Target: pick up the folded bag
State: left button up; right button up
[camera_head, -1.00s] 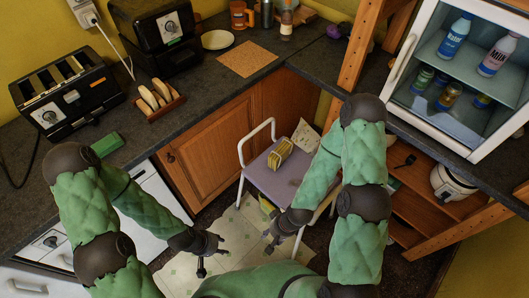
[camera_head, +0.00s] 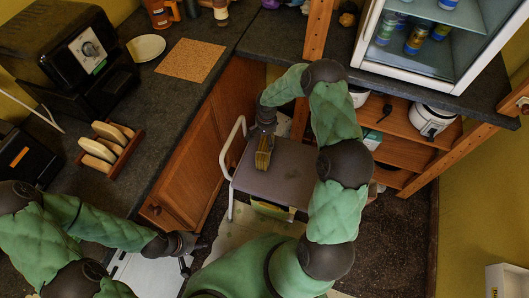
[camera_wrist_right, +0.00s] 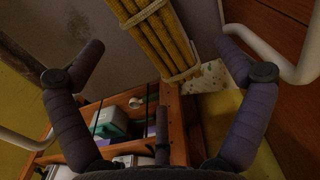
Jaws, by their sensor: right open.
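The folded bag (camera_head: 264,155) is yellow with dark stripes and stands on the grey-purple seat of a white-framed chair (camera_head: 290,182). My right gripper (camera_head: 262,130) is just above and behind it, partly covering it. In the right wrist view, the bag (camera_wrist_right: 160,35) lies ahead between the two spread fingers of my right gripper (camera_wrist_right: 160,45), with gaps on both sides and no clear contact. My left gripper (camera_head: 194,258) is apart from the bag at the lower left, over the white drawer front, its fingers spread and empty.
The chair's white armrest tube (camera_head: 232,146) rises left of the bag. Wooden shelves (camera_head: 395,140) and a white cooker (camera_head: 431,120) are to the right. A toast rack (camera_head: 108,147) stands on the left counter.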

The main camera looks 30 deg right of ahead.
aim_at(267, 150)
jog(key=shift+w+d, duration=0.1)
jog(key=shift+d, duration=0.35)
jog(key=shift+d+f, duration=0.1)
jog(key=shift+f, duration=0.05)
notch_tip(267, 150, down, 5)
jog(key=shift+b, duration=0.8)
jog(key=f, duration=0.1)
jog(key=f+b, duration=0.1)
jog(key=f, duration=0.1)
jog(key=f+b, duration=0.1)
jog(key=f, duration=0.1)
jog(key=shift+s+a+f, duration=0.1)
jog(key=shift+s+a, duration=0.15)
jog(key=shift+s, duration=0.1)
jog(key=c, duration=1.3)
